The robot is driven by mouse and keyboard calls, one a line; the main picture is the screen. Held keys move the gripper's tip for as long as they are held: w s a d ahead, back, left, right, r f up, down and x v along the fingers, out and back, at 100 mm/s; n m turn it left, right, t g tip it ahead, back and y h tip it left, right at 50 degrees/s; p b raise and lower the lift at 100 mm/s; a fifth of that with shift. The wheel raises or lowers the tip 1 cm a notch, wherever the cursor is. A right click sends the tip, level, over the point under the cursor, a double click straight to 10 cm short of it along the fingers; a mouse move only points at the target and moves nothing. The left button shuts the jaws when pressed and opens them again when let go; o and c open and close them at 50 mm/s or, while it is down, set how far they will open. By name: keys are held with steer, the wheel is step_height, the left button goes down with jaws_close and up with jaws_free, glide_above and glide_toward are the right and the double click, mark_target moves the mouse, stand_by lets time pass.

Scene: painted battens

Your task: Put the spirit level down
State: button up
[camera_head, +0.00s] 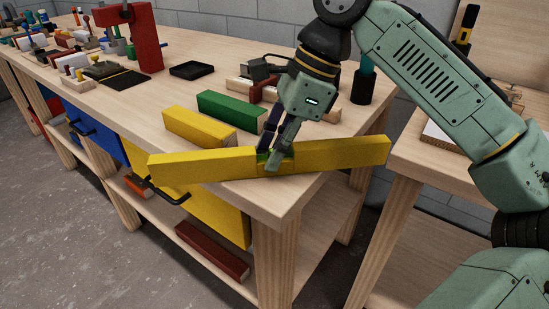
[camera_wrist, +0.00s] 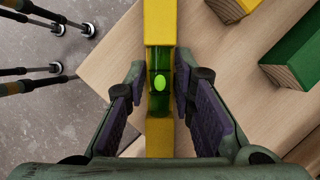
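The spirit level is a long yellow bar (camera_head: 205,164) with a green vial in its middle. It lies crosswise over the near corner of the workbench (camera_head: 284,199), both ends reaching past the edges. My gripper (camera_head: 275,156) holds it at the middle, with fingers on either side. In the wrist view the yellow bar (camera_wrist: 161,22) runs top to bottom between the dark pads of my gripper (camera_wrist: 160,90), with the green vial between them. I cannot tell whether its underside touches the bench top.
A black tray (camera_head: 191,70), a red press (camera_head: 133,38) and a black cup (camera_head: 363,86) stand on the bench. The bench top left of the yellow batten is clear.

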jaws_close()
steer(key=shift+r, duration=0.1)
stand_by(0.3)
